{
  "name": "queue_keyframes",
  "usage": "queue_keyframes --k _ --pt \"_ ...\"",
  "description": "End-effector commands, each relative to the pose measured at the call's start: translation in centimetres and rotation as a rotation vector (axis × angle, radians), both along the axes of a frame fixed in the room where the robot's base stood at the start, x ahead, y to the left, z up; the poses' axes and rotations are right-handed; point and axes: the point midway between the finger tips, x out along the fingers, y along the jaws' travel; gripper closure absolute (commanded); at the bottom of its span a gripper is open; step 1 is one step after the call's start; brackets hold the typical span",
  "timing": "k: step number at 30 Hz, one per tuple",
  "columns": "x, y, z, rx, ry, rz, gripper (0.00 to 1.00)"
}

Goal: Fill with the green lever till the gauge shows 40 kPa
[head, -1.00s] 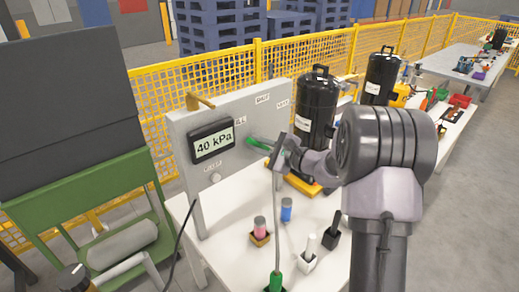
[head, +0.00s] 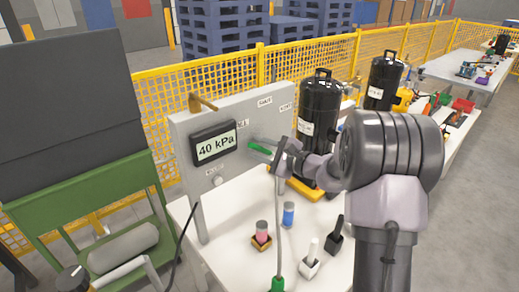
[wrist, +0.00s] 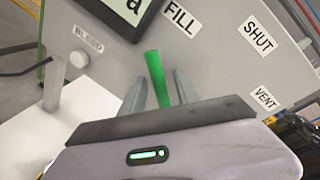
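The gauge (head: 215,146) on the grey panel reads 40 kPa. In the wrist view only its lower corner (wrist: 122,10) shows. The green lever (head: 260,149) sticks out from the panel, right of the gauge. In the wrist view the lever (wrist: 157,78) points up, its top end below and left of the FILL label (wrist: 180,21). My gripper (head: 277,152) is at the lever. In the wrist view my gripper (wrist: 161,73) has its two fingers on either side of the lever, with a gap showing at least on the right, so it looks open.
The SHUT label (wrist: 259,36) and VENT label (wrist: 264,98) are to the right, and the BLEED label (wrist: 88,38) and a pale knob (wrist: 79,59) to the left. A black tank (head: 319,118) stands close behind my gripper. Small holders and tools stand on the white table (head: 222,232).

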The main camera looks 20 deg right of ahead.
Motion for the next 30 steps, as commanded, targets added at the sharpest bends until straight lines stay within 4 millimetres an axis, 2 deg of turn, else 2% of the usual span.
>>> queue_keyframes --k 4,7,18,21,25,30 --pt "-0.6 -0.4 0.2 0.000 0.001 -0.001 0.62" --pt "-2.1 -1.3 0.6 0.000 0.001 -0.003 0.62" --pt "-11.8 -6.9 2.3 0.001 0.000 -0.006 0.62" --pt "-13.6 -7.8 2.6 0.001 0.000 -0.004 0.62" --pt "-14.8 -8.4 2.7 0.000 0.000 -0.001 0.62" --pt "-15.0 -8.5 2.6 0.000 0.000 0.000 0.62"
